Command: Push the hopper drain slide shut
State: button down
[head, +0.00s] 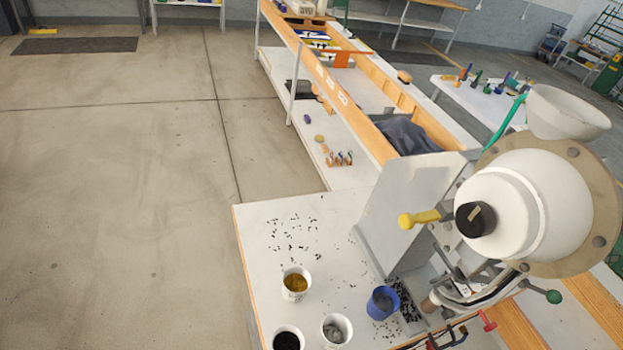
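The eyelet press stands at the right on the near bench. It has a large white round housing (535,205) with a tan flange and a black knob (475,219) on its front. A white bowl-shaped hopper (567,110) sits above and behind it. A yellow handle (420,218) sticks out to the left of the housing, in front of a grey upright plate (408,205). I cannot tell for sure whether this handle belongs to the drain slide, or how far the slide is open. A blue cup (382,303) stands below, with dark bits scattered beside it. My gripper is not in view.
White cups (295,284) with contents stand along the bench's near left part, and dark bits lie on its top (290,235). A green-knobbed lever (552,297) and a red knob (488,321) stick out low on the press. Open concrete floor (110,200) lies to the left.

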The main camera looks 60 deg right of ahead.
aim_at(407, 221)
jog(key=u, duration=1.75)
jog(key=i, duration=0.25)
jog(key=z, duration=3.25)
